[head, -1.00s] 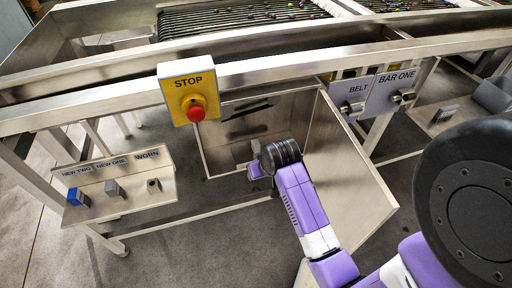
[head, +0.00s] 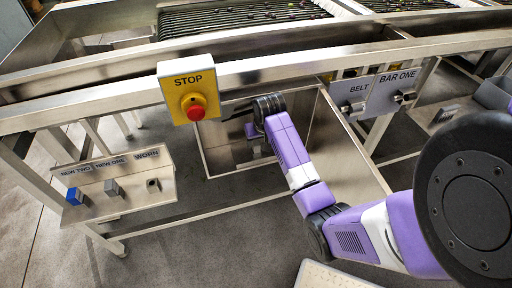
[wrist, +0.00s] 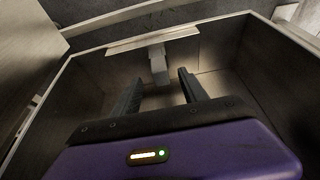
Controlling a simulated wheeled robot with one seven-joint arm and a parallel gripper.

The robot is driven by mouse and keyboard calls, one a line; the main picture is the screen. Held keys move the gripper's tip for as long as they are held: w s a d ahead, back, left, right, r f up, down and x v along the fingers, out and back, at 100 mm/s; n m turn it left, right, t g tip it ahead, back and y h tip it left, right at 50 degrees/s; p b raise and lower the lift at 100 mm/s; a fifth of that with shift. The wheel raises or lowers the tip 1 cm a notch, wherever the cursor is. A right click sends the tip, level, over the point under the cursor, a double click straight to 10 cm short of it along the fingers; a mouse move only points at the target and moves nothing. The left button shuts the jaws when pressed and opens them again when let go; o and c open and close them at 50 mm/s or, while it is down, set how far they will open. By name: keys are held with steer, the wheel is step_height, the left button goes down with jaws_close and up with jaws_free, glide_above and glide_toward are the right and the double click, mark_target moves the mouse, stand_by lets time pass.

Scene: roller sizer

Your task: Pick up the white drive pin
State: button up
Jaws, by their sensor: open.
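A pale grey-white block-like pin (wrist: 159,68) shows in the wrist view, standing out below a light metal ledge (wrist: 150,40) inside an open box. It appears to be the white drive pin. My gripper (wrist: 160,74) is open, with its two dark fingers pointing towards the pin. The pin appears between the fingertips in the picture, and I cannot tell whether it lies between them in depth. No contact shows. In the head view my arm reaches into the open metal box (head: 215,160) and hides most of the gripper.
The box's walls (wrist: 60,100) stand close on both sides of my gripper. A yellow stop box (head: 188,92) with a red button is at its upper left.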

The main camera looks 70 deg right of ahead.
mark_target(256, 143)
steer(key=shift+w+d, duration=0.2)
steer(key=shift+d, duration=0.05)
steer(key=b+x, duration=0.1)
steer(key=x, duration=0.4)
steer(key=shift+w+d, duration=0.15)
steer(key=shift+d, duration=0.05)
jaws_close()
